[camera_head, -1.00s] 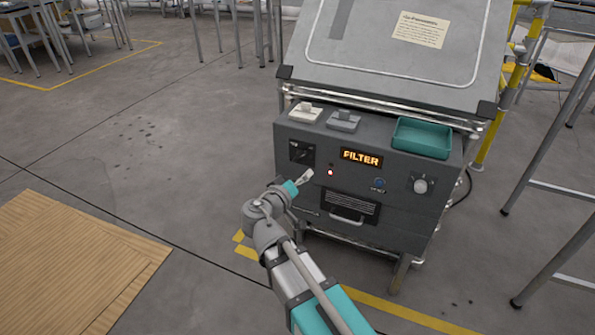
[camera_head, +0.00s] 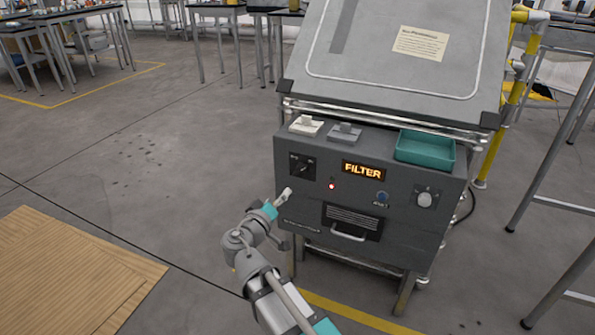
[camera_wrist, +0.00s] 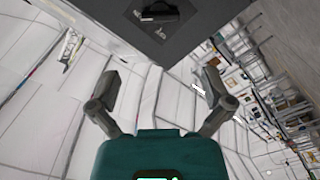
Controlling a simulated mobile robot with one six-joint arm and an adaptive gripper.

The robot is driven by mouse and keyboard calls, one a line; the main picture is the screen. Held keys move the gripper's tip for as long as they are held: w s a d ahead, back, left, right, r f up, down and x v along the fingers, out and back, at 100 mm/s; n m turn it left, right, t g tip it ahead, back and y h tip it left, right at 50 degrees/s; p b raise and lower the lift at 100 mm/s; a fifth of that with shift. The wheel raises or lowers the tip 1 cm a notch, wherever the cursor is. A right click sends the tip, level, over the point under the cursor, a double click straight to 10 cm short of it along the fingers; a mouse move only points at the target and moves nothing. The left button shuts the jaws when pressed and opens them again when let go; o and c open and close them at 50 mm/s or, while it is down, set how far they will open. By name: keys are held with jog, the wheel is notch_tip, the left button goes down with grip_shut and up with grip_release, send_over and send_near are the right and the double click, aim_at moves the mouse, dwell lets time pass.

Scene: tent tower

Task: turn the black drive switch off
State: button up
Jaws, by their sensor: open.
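The black drive switch (camera_head: 302,167) is a dark rotary knob on a black square plate, at the upper left of the grey machine's front panel. It also shows at the top of the wrist view (camera_wrist: 158,12), partly cut off by the picture edge. My gripper (camera_head: 286,193) is just below and left of the switch in the head view, apart from it. In the wrist view my gripper (camera_wrist: 160,78) has its two fingers spread wide with nothing between them.
A lit FILTER display (camera_head: 363,171), a red lamp (camera_head: 332,186), a blue button (camera_head: 382,198) and a pale knob (camera_head: 425,200) share the panel. A drawer handle (camera_head: 348,236) sticks out below. A teal tray (camera_head: 425,149) sits on top.

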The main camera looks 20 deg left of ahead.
aim_at(298, 171)
jog(key=w, duration=0.9)
jog(key=w+d, duration=0.1)
jog(key=w, duration=0.3)
jog(key=shift+w, duration=0.15)
jog(key=shift+c, duration=0.3)
